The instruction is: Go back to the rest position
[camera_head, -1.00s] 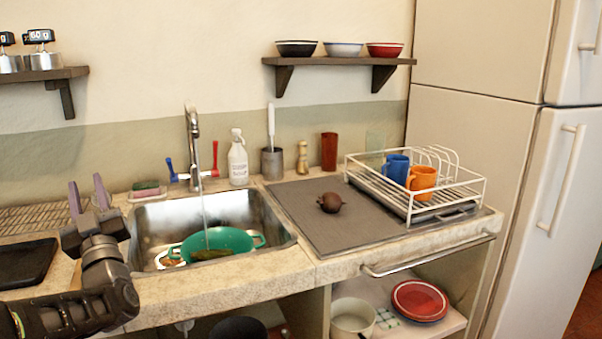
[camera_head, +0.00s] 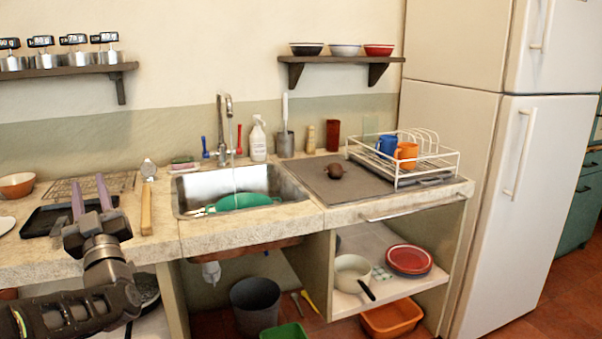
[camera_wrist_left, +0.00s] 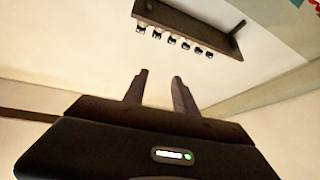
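My left gripper (camera_head: 91,196) is open and empty, fingers pointing up, in front of the counter at the left of the head view. In the left wrist view its two fingers (camera_wrist_left: 157,88) stand apart with nothing between them, facing the wall and a shelf. My right gripper is not in view.
The stone counter (camera_head: 232,236) holds a sink (camera_head: 190,198) with a green colander (camera_head: 240,201) under running water. A dish rack (camera_head: 440,169) with mugs stands right. A black tray (camera_head: 50,218) lies behind my gripper. Wall shelves (camera_head: 345,59) hang above. A fridge (camera_head: 480,230) stands right.

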